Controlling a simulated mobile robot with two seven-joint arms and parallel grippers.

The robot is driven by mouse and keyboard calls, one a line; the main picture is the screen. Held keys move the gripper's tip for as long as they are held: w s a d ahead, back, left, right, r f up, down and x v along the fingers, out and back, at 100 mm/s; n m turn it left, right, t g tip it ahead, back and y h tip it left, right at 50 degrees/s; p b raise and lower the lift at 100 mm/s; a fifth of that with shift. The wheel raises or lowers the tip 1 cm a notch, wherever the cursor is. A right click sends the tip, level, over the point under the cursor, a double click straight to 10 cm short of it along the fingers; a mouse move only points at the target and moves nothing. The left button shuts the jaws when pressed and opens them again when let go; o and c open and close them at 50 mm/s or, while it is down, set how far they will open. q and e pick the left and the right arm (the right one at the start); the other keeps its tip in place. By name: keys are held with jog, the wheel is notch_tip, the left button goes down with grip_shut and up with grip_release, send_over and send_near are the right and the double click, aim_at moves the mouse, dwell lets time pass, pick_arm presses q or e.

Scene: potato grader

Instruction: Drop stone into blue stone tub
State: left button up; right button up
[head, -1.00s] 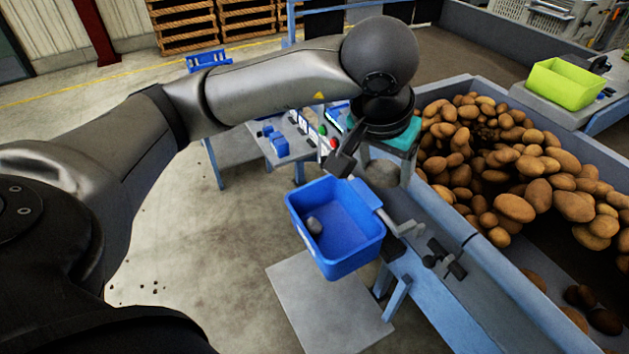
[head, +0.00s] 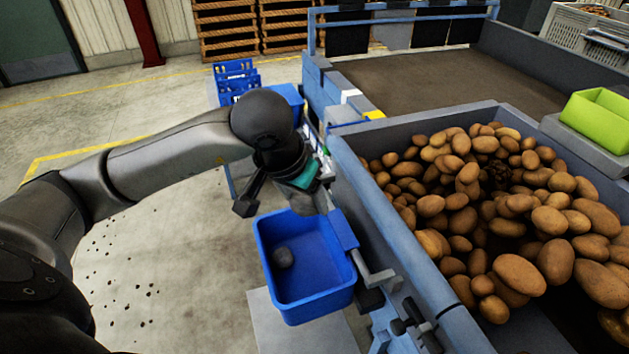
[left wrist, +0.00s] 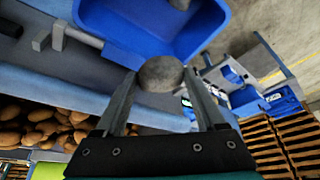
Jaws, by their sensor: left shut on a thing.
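The blue stone tub (head: 312,287) hangs at the side of the grader in the head view. My left gripper (head: 298,201) is at the tub's far edge, above rim height. The held stone is largely obscured in the head view. My right gripper is not in view.
The potato bin (head: 455,300) with many potatoes lies right of the tub. A lime green tub (head: 597,120) stands at the far right. A black-handled clamp or lever (head: 415,322) sits by the tub's right side. Open floor lies to the left.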

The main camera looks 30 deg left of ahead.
pick_arm(q)
jog(key=f, duration=0.1)
jog(key=f+b, duration=0.2)
jog(key=f, duration=0.1)
jog(key=shift+s, duration=0.3)
jog(key=shift+f+b, duration=0.4)
jog(key=shift+f, duration=0.25)
jog(key=shift+w+f, duration=0.1)
jog(key=shift+f, duration=0.15)
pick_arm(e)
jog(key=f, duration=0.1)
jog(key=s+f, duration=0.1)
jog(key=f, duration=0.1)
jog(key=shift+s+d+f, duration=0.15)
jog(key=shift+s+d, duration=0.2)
pick_arm(q)
jog(key=o, duration=1.5)
jog(key=p, duration=0.2)
send_near(300, 214)
jog(key=shift+v, duration=1)
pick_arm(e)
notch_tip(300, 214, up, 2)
